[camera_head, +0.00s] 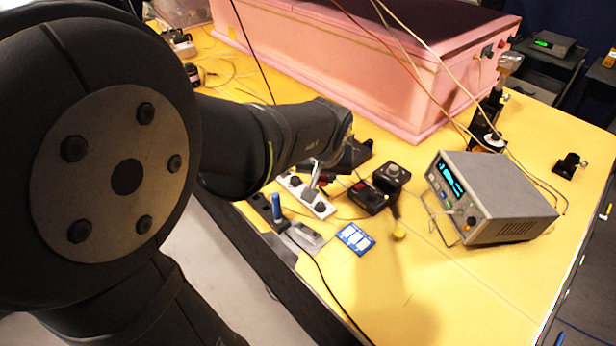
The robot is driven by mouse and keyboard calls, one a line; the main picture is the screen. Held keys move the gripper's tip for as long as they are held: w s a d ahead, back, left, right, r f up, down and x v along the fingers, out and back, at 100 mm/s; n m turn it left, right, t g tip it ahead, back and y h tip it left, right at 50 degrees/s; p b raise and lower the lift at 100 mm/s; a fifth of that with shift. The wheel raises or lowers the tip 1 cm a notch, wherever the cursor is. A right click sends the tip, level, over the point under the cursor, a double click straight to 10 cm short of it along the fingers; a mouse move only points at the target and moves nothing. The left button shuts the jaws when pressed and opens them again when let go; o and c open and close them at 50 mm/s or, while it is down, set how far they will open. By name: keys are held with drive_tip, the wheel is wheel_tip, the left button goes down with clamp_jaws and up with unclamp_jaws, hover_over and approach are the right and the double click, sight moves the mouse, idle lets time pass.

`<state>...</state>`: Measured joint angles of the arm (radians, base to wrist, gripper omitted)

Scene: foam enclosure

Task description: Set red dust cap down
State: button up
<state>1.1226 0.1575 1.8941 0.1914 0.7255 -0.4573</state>
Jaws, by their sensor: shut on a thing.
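My gripper (319,182) is at the end of my dark arm, low over the yellow table near its front edge. It is shut on a small red piece, the red dust cap (324,180), which shows only as a speck at the fingers. My arm and the gripper body hide most of the grip. Whether the cap touches anything below cannot be told. A white strip with dark round fittings (318,205) lies just below and left of the gripper.
A black box with a red button (366,196) and a dark knobbed block (391,175) stand right of the gripper. A blue-handled tool (277,208), a blue-white card (355,238) and a grey instrument (495,200) are nearby. A pink foam enclosure (400,95) stands behind.

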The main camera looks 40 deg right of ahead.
drive_tip(key=s+a+r, duration=0.2)
drive_tip(key=s, duration=0.8)
drive_tip(key=s+a+r, duration=0.1)
drive_tip(key=s+a, duration=0.1)
drive_tip(key=s, duration=0.7)
drive_tip(key=s+a, duration=0.8)
hover_over(344, 271)
drive_tip(key=a, duration=0.1)
drive_tip(key=f, duration=0.5)
drive_tip(key=s+f, duration=0.1)
drive_tip(key=f, duration=0.1)
drive_tip(key=shift+f, duration=2.35)
drive_tip(key=shift+f, duration=0.1)
drive_tip(key=o, duration=0.5)
drive_tip(key=shift+f, duration=0.1)
drive_tip(key=o, duration=0.4)
